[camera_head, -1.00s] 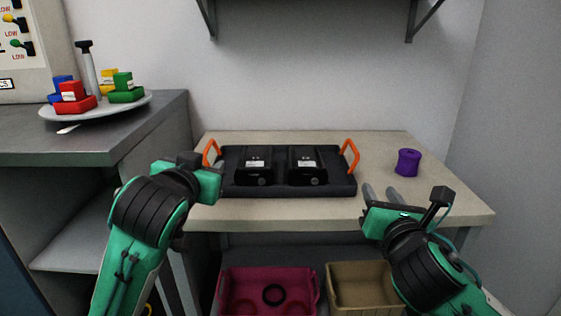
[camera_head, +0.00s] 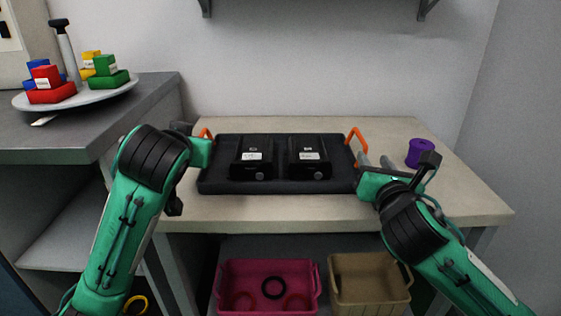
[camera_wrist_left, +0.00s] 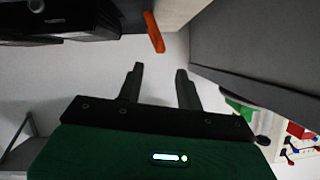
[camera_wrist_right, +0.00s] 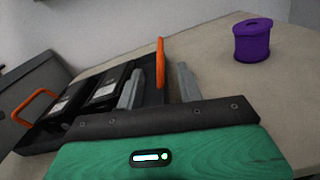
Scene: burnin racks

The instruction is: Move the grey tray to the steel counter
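The dark grey tray (camera_head: 280,189) lies on the beige table with an orange handle at each end and two black boxes (camera_head: 252,160) on it. My right gripper (camera_head: 374,160) is open beside the tray's right end. In the right wrist view the orange handle (camera_wrist_right: 160,62) stands between its finger tips, which are apart. My left gripper is at the tray's left end; its fingers are hidden in the head view. The left wrist view shows its fingers (camera_wrist_left: 158,75) open, with the left handle (camera_wrist_left: 153,32) just beyond them. The steel counter (camera_head: 100,135) is at left, higher than the table.
A round plate (camera_head: 100,95) of coloured blocks stands on the counter. A pink bin (camera_head: 268,303) and a tan bin (camera_head: 370,300) are below. A bracketed shelf is above.

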